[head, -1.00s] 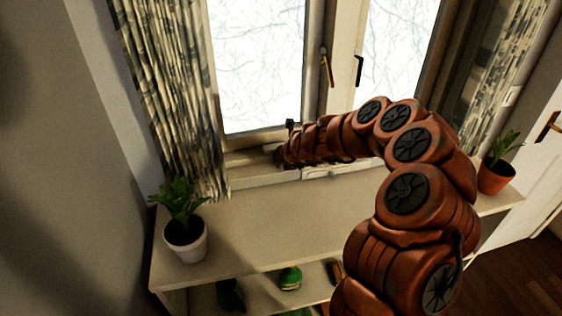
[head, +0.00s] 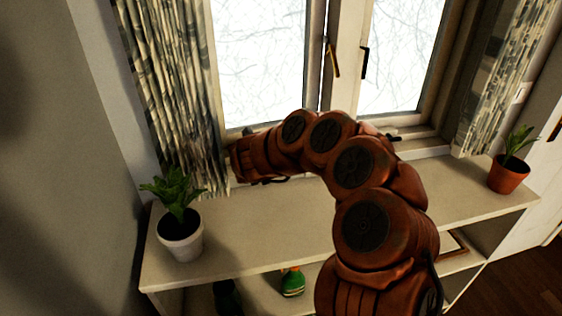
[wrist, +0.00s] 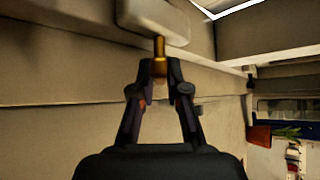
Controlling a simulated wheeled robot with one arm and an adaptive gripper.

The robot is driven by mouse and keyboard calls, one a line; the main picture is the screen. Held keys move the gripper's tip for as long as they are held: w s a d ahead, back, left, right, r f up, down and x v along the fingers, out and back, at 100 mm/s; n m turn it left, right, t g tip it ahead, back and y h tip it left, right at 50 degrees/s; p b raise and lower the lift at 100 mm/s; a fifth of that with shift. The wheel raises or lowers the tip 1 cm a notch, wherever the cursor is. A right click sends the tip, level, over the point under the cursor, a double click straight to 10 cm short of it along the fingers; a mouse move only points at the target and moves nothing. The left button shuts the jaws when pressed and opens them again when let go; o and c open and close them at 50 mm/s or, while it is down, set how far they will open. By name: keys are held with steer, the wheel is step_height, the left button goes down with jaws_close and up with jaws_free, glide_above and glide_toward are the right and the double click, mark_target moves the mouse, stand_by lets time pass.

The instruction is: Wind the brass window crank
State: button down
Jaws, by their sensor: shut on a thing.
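The brass crank (wrist: 160,48) shows in the wrist view as a short golden rod at the lower edge of a rounded, pale housing (wrist: 152,17). My gripper (wrist: 160,76) is shut on the crank, with one dark finger on each side of its end. The rest of the crank is hidden. In the head view my arm reaches across to the left part of the window sill, and its links hide the crank and the fingers.
A white-potted plant (head: 181,240) stands on the shelf top (head: 290,225) at left, near a patterned curtain (head: 168,85). A plant in a terracotta pot (head: 508,174) stands at right. A green object (head: 292,283) sits below. The middle of the shelf top is clear.

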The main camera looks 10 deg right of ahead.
steer(key=n+h+b, duration=0.1)
steer(key=b, duration=0.1)
steer(key=f+n+t+h+b, duration=0.1)
steer(key=h+b, duration=0.1)
steer(key=b, duration=0.1)
steer(key=shift+a+n+t+h, duration=0.2)
steer(key=shift+n+t+h, duration=0.1)
steer(key=shift+n, duration=0.1)
steer(key=shift+r+n+t+h+b, duration=0.2)
steer(key=shift+n+t+h+b, duration=0.4)
steer(key=shift+n+h+b, duration=0.7)
steer(key=shift+b, duration=0.3)
steer(key=c, duration=1.2)
jaws_free()
steer(key=shift+o, duration=0.2)
steer(key=shift+r, duration=0.1)
